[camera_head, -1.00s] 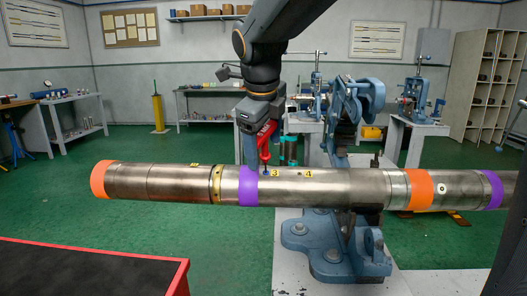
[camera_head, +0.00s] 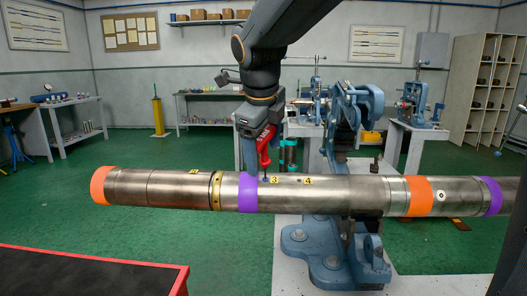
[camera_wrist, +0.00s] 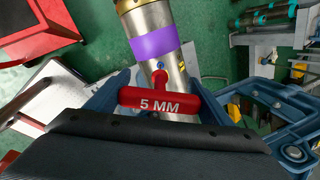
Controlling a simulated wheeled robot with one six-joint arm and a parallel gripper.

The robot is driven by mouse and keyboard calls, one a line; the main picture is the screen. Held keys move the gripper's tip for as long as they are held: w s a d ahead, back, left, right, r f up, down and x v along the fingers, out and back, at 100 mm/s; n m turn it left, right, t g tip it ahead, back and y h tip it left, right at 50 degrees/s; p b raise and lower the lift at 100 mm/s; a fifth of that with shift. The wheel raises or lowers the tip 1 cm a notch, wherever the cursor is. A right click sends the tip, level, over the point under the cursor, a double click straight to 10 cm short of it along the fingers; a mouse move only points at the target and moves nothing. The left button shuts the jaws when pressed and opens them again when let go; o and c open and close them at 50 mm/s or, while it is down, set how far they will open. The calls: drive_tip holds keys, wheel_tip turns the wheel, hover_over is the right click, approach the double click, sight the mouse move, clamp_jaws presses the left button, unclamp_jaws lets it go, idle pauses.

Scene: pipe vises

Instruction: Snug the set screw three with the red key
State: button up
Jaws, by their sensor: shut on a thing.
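My gripper (camera_head: 260,138) points down above the pipe and is shut on the red key. The red key (camera_head: 266,150) is upright, its thin shaft reaching down to the pipe. In the wrist view its T-shaped handle (camera_wrist: 160,98) reads "5 MM". The steel pipe (camera_head: 340,190) lies level, with purple and orange bands. The yellow tag 3 (camera_head: 274,180) sits just right of the key's tip. A small blue ring (camera_wrist: 161,65), apparently at set screw three, shows beyond the handle in the wrist view. I cannot tell whether the tip is seated in it.
Tag 4 (camera_head: 309,181) is right of tag 3. A blue pipe vise (camera_head: 335,245) stands under and behind the pipe at right. A red-edged dark bench (camera_head: 90,275) is at front left. Green floor (camera_head: 140,235) is open at left.

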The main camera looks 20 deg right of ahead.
drive_tip(key=n+p, duration=0.3)
drive_tip(key=n, duration=0.3)
drive_tip(key=shift+r, duration=0.2)
drive_tip(key=n+p, duration=0.3)
drive_tip(key=n, duration=0.2)
drive_tip(key=shift+d+n, duration=0.1)
drive_tip(key=shift+n, duration=0.2)
drive_tip(key=shift+f, duration=0.15)
drive_tip(key=shift+w+f, duration=0.15)
drive_tip(key=shift+f, duration=0.2)
idle(0.3)
